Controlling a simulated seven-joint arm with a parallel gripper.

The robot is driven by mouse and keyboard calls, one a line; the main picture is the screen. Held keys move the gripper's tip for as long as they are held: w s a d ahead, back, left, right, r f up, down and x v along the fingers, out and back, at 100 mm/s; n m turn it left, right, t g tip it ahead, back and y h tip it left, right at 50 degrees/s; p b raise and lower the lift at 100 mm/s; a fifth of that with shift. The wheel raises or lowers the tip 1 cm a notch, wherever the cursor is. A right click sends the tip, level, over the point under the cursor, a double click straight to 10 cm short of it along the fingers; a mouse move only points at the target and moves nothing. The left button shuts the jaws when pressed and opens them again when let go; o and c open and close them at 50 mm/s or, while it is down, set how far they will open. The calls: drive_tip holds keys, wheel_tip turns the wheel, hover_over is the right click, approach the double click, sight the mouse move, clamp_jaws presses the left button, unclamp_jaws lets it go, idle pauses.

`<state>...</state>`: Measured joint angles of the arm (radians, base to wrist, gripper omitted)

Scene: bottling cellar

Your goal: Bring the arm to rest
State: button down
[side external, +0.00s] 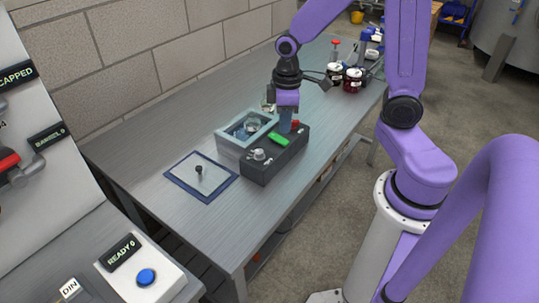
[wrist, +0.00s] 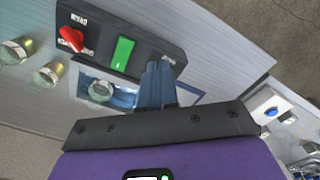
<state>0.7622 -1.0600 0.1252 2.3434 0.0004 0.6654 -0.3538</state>
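My gripper (wrist: 154,68) shows in the wrist view as two blue-grey fingers pressed together, with nothing visible between them. In the side external view my gripper (side external: 287,124) points down over the back part of a dark control box (side external: 272,172). The control box also shows in the wrist view (wrist: 148,50), with a red knob (wrist: 71,39) and a green panel (wrist: 123,53). I cannot tell whether the fingertips touch the box. My arm is raised and bent above the bench.
A pale teal tray (side external: 230,145) holding glass stands beside the box. A blue-edged plate (side external: 176,181) with a black knob lies left. Dark red jars (side external: 352,79) stand behind. A READY 0 panel (side external: 118,252) has a blue button (side external: 146,277). The bench's front middle is bare.

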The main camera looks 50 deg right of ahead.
drive_tip(key=s+a+r+n, duration=0.2)
drive_tip(key=s+a+r, duration=0.1)
drive_tip(key=s, duration=0.5)
drive_tip(key=s+a+r+n, duration=0.2)
drive_tip(key=s+a+n, duration=0.1)
drive_tip(key=s, duration=0.6)
drive_tip(key=shift+s+a+r, duration=0.25)
drive_tip(key=shift+a+r, duration=0.15)
drive_tip(key=shift+a, duration=0.15)
